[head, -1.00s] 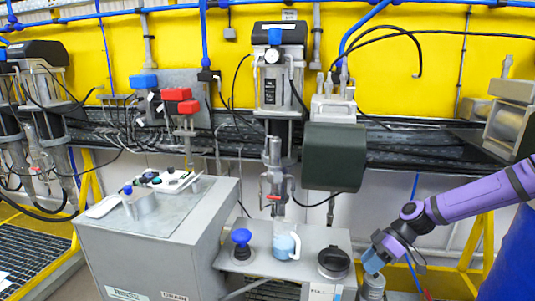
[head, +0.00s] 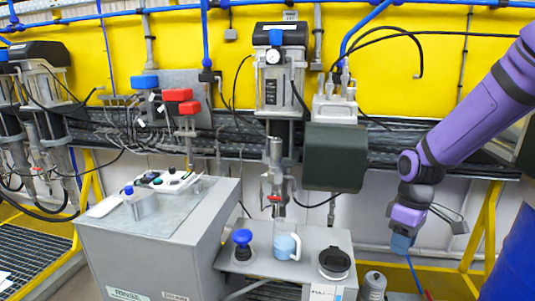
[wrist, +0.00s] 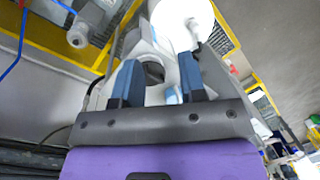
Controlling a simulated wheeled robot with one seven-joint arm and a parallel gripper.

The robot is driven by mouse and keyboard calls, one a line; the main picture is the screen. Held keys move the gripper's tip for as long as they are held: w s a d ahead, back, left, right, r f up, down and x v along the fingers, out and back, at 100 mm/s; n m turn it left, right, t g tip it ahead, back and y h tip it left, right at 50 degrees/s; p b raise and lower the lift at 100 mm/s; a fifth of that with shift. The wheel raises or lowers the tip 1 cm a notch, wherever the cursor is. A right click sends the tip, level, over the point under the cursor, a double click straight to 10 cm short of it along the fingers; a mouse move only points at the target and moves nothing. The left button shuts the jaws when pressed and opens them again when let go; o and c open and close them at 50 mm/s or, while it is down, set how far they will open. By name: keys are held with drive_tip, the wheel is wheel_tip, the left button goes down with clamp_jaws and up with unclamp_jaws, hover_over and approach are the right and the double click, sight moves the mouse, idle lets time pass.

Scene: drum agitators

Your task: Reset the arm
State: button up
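My purple arm comes in from the right edge of the head view. My gripper (head: 401,244) hangs at its end with blue fingertips, to the right of the grey bench and above the floor. In the wrist view the two blue fingers (wrist: 160,78) stand apart, and I see nothing clasped between them. Behind them are white and grey shapes that I cannot identify.
A grey bench (head: 262,268) holds a light-blue mug (head: 286,246), a blue knob (head: 241,243) and a black-lidded canister (head: 334,262). A grey cabinet (head: 165,245) stands left of it. A blue drum (head: 518,260) and yellow rail (head: 485,228) are at the right.

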drive_tip(key=s+r+m+t, duration=0.6)
drive_tip(key=s+r+m, duration=0.2)
drive_tip(key=s+r, duration=1.1)
drive_tip(key=shift+a+r+t+h, duration=0.25)
drive_tip(key=shift+r+t+h, duration=0.05)
drive_tip(key=shift+r+h, duration=0.15)
drive_tip(key=shift+s, duration=0.1)
